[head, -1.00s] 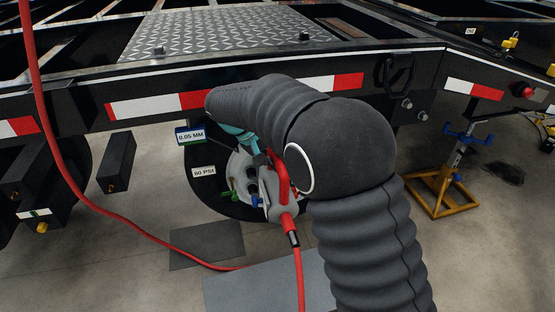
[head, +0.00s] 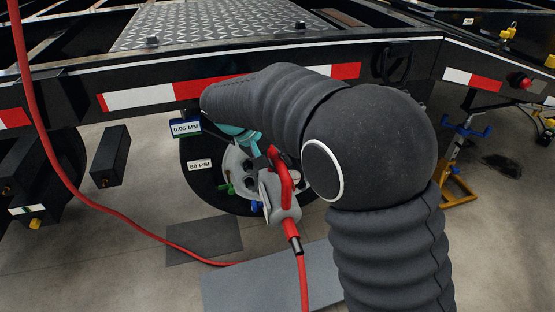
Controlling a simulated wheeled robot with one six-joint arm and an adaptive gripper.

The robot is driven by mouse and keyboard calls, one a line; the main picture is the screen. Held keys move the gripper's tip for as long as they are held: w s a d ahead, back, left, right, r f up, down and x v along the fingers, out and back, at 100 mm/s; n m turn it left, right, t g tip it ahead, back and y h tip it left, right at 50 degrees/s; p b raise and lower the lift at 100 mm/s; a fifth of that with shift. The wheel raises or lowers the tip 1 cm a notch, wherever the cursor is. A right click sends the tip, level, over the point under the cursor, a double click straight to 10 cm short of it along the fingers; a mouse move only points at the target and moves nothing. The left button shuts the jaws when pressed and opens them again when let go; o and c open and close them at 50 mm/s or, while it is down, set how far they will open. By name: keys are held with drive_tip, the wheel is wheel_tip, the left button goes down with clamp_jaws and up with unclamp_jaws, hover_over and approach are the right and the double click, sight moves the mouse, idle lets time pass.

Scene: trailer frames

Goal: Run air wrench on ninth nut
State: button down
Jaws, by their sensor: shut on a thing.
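The air wrench (head: 278,190), grey with a red handle and a red hose at its lower end, is in front of the wheel hub. My gripper (head: 250,140), teal, shows only in part beneath my dark sleeved arm and is shut on the wrench; its fingertips are mostly hidden. The pale round wheel hub (head: 234,165) sits on a dark wheel (head: 200,180) under the trailer frame, with green and blue pieces at its lower edge. The wrench's nose and the nut at it are hidden, so I cannot tell whether they touch.
The black trailer beam (head: 140,97) with red and white tape crosses above the wheel. The red hose (head: 70,180) hangs at left and runs over the floor. Small signs read 0.05 MM (head: 186,127) and 80 PSI (head: 200,165). A yellow jack stand (head: 455,185) stands at right.

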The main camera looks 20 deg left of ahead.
drive_tip(key=shift+s+d+r+b, duration=0.1)
drive_tip(key=shift+s+d+b, duration=0.25)
drive_tip(key=shift+s, duration=0.3)
drive_tip(key=shift+s+d+b, duration=0.2)
drive_tip(key=shift+s+d, duration=0.2)
drive_tip(key=shift+s, duration=0.2)
